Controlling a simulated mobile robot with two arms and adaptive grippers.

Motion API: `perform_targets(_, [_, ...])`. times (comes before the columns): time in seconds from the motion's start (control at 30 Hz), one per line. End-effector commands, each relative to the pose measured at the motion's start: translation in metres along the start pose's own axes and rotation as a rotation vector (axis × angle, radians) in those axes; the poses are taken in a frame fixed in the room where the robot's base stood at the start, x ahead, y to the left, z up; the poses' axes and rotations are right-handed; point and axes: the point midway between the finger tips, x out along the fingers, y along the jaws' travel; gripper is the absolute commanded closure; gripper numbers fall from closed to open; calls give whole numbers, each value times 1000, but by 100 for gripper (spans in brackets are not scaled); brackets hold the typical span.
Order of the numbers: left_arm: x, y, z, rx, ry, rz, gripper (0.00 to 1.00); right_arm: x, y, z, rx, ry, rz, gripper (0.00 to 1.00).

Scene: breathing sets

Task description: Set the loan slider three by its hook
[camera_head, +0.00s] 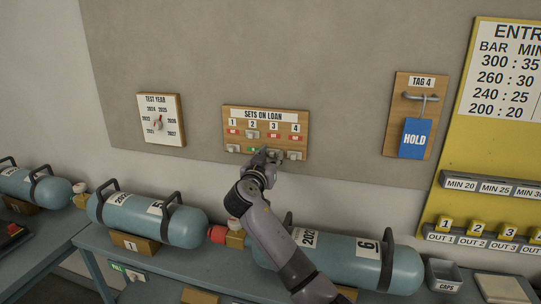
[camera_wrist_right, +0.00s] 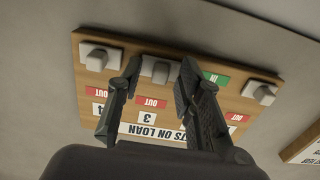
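The wooden "SETS ON LOAN" board (camera_head: 265,117) hangs on the wall, with columns numbered 1 to 4. In the right wrist view the board appears upside down, and slider three (camera_wrist_right: 156,68) is a pale block beside the red OUT label of column 3. My right gripper (camera_head: 268,155) is at the board's lower edge in the head view and hides slider three there. In the wrist view my right gripper (camera_wrist_right: 160,69) is open, one finger on each side of slider three. Contact cannot be told. My left gripper is not in view.
Slider four (camera_wrist_right: 94,57) and slider one (camera_wrist_right: 261,92) are at the same edge. Slider two (camera_head: 252,134) sits higher, above a green label. A TEST YEAR board (camera_head: 174,107) is left, a HOLD tag (camera_head: 415,138) right. Blue cylinders (camera_head: 180,222) lie on the bench below.

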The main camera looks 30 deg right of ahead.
Motion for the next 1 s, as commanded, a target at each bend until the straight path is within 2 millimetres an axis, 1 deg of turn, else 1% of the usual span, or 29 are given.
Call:
perform_targets(0.17, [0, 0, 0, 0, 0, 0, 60, 0, 0, 0, 0, 1, 0, 67])
perform_targets(0.6, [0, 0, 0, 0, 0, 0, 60, 0, 0, 0, -1, 0, 0, 97])
perform_targets(0.67, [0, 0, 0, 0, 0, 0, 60, -1, 0, 0, -1, 0, 0, 100])
perform_targets(1.0, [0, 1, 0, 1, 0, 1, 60, -1, 0, 0, -1, 0, 0, 100])
